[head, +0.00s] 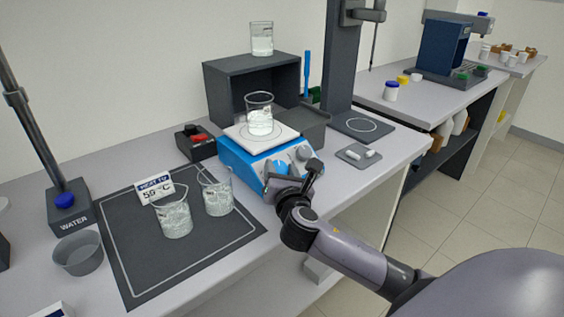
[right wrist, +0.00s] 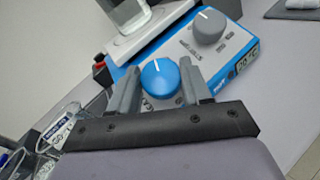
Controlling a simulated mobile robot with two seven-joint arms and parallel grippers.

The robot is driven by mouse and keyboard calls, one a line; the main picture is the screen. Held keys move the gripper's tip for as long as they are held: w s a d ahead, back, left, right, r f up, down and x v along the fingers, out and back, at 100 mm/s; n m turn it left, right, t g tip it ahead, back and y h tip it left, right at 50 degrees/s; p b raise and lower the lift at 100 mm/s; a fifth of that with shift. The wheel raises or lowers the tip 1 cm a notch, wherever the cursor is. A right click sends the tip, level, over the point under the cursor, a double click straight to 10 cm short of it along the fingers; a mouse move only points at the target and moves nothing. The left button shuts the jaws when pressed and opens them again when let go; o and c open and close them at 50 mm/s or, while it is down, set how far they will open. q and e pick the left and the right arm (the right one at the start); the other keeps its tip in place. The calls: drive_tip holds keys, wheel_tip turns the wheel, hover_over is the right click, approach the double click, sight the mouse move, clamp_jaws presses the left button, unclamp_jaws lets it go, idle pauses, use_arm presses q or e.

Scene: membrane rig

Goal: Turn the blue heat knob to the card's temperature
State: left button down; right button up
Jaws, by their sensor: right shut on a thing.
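The blue-and-white hot plate (head: 240,160) stands on the bench with a beaker of clear liquid (head: 259,115) on its top plate. Its blue heat knob (right wrist: 160,78) has a white pointer line and faces my right gripper. My right gripper (head: 288,180) is at the hot plate's front; in the right wrist view its fingers (right wrist: 160,88) lie on either side of the blue knob, shut on it. The card (head: 155,189) stands on the dark mat and reads "HEAT TO", seemingly 50 °C. A small display (right wrist: 247,60) appears to read 20 °C. My left gripper is out of view.
A grey knob (right wrist: 208,27) sits beside the blue one. Two beakers (head: 173,219) (head: 216,198) stand on the dark mat (head: 130,270). A black box with a red switch (head: 197,140) is left of the hot plate. A grey tray (head: 358,155) lies to its right.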

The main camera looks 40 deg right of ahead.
drive_tip(key=m+g+h, duration=0.1)
drive_tip(key=m, duration=0.1)
drive_tip(key=m+g+h+p, duration=0.1)
drive_tip(key=m, duration=0.1)
drive_tip(key=m+g+h, duration=0.1)
drive_tip(key=g, duration=0.1)
drive_tip(key=shift+w+a+r+m, duration=0.15)
drive_tip(key=shift+a+m, duration=0.1)
drive_tip(key=shift+m, duration=0.15)
drive_tip(key=m+g, duration=0.4)
drive_tip(key=m+g+h, duration=0.1)
drive_tip(key=m+g, duration=0.1)
drive_tip(key=shift+w+a+r+m+g, duration=0.1)
drive_tip(key=shift+w+r+m+g, duration=0.1)
drive_tip(key=shift+w+m+g, duration=0.1)
drive_tip(key=m+g+y, duration=0.1)
drive_tip(key=m+g, duration=0.1)
drive_tip(key=m+g+y, duration=0.1)
drive_tip(key=m+g, duration=0.2)
drive_tip(key=shift+w+r, duration=0.15)
drive_tip(key=shift+w, duration=0.05)
drive_tip(key=shift+w+d+m+g+y, duration=0.1)
drive_tip(key=shift+d+m+g+y, duration=0.05)
drive_tip(key=shift+m+g+y, duration=0.75)
drive_tip(key=shift+d+m+g+y, duration=0.15)
drive_tip(key=shift+m+g+y, duration=0.45)
drive_tip(key=shift+m, duration=0.5)
drive_tip(key=o, duration=1.1)
drive_tip(key=shift+v, duration=3.55)
